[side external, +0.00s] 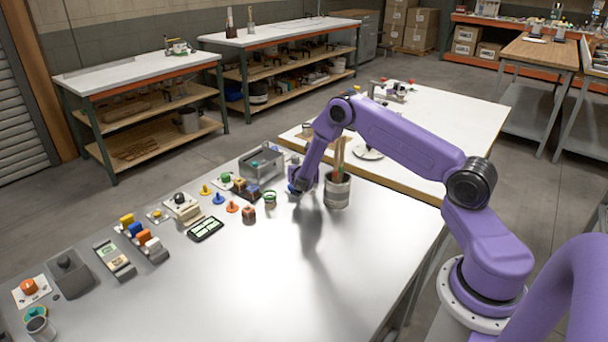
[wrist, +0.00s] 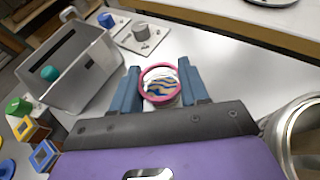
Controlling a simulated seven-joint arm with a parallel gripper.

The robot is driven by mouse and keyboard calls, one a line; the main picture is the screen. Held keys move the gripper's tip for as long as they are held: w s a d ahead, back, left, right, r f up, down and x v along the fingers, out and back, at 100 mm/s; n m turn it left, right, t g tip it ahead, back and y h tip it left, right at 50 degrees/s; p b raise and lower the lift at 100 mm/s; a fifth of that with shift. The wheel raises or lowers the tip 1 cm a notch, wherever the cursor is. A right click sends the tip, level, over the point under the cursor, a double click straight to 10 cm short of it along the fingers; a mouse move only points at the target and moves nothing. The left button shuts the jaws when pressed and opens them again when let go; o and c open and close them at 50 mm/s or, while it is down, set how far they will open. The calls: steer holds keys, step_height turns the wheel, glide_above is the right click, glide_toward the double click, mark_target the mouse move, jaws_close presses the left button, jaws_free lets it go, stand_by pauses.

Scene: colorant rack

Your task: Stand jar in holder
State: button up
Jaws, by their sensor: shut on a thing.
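My gripper (wrist: 158,80) has its two blue fingers on either side of a small jar (wrist: 161,86) and is shut on it. The jar has a pink rim and swirled blue, tan and white contents, and is seen from above in the wrist view. In the side view my gripper (side external: 298,187) is low over the table, just left of a grey can, and the jar is hidden there. I cannot tell whether the jar touches the table. I cannot tell which thing is the holder.
A grey bin (wrist: 98,81) stands left of my gripper. The grey can (side external: 338,193), holding tall sticks, stands close on the right. The front of the metal table (side external: 250,280) is clear.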

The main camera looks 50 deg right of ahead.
steer(key=shift+f, duration=0.7)
steer(key=shift+f, duration=0.15)
steer(key=o, duration=1.1)
steer(key=shift+c, duration=0.2)
